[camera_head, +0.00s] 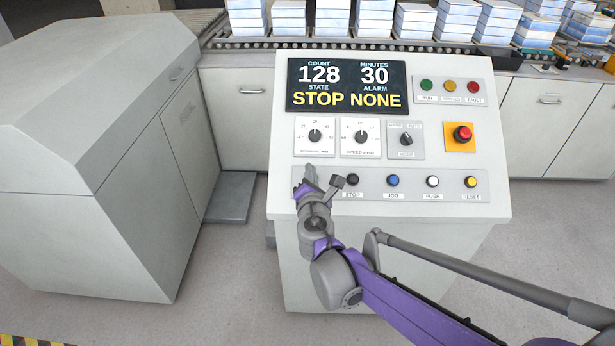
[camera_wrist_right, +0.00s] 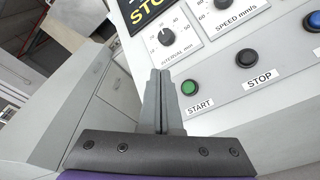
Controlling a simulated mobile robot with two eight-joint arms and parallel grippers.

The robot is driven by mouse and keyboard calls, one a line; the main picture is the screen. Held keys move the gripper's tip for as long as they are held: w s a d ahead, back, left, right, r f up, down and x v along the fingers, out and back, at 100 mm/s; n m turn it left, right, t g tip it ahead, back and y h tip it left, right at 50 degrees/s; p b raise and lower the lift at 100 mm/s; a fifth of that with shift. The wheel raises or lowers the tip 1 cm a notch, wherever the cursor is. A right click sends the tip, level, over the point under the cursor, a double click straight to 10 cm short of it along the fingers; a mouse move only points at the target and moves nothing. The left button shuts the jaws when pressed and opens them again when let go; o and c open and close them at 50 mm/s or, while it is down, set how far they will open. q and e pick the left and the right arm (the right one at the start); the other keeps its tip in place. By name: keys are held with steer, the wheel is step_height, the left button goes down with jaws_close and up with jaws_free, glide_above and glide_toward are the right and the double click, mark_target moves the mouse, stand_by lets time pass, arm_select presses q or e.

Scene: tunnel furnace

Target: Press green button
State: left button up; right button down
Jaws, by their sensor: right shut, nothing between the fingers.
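The green button (camera_wrist_right: 189,87), labelled START, sits on the sloped control panel in the right wrist view. In the head view it is hidden behind my right gripper (camera_head: 310,178), at the left end of the lower button row. My right gripper (camera_wrist_right: 160,72) is shut and empty, its fingertips pointing toward the panel just left of the green button in the wrist view. Whether the fingers touch the panel cannot be told. The display (camera_head: 346,86) reads STOP, NONE, count 128, minutes 30. My left gripper is not in view.
The lower row also has a black STOP button (camera_head: 352,179), a blue JOG button (camera_head: 393,180), a white button (camera_head: 432,181) and a yellow RESET button (camera_head: 470,182). A red emergency button (camera_head: 462,133) is above. A grey cabinet (camera_head: 90,150) stands left.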

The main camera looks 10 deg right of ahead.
steer(key=shift+s, duration=0.1)
steer(key=w+f+b, duration=0.1)
steer(key=f, duration=0.1)
steer(key=w+d+f+b, duration=0.1)
steer(key=f+b, duration=0.1)
steer(key=w+f+b, duration=0.1)
steer(key=w, duration=0.1)
steer(key=shift+d+f, duration=0.15)
steer(key=shift+f, duration=0.25)
steer(key=shift+w+d+f+b, duration=0.1)
steer(key=shift+w+f+b, duration=0.4)
steer(key=shift+f+b, duration=0.15)
stand_by(1.4)
steer(key=shift+w+d+f, duration=0.1)
steer(key=shift+w+f, duration=0.15)
steer(key=shift+f, duration=0.1)
steer(key=shift+w+f+b, duration=0.25)
steer(key=shift+f+b, duration=0.05)
steer(key=shift+f, duration=0.15)
stand_by(0.7)
steer(key=shift+r, duration=0.15)
steer(key=shift+s+r+p, duration=0.5)
steer(key=shift+r+p, duration=0.1)
steer(key=shift+r, duration=0.05)
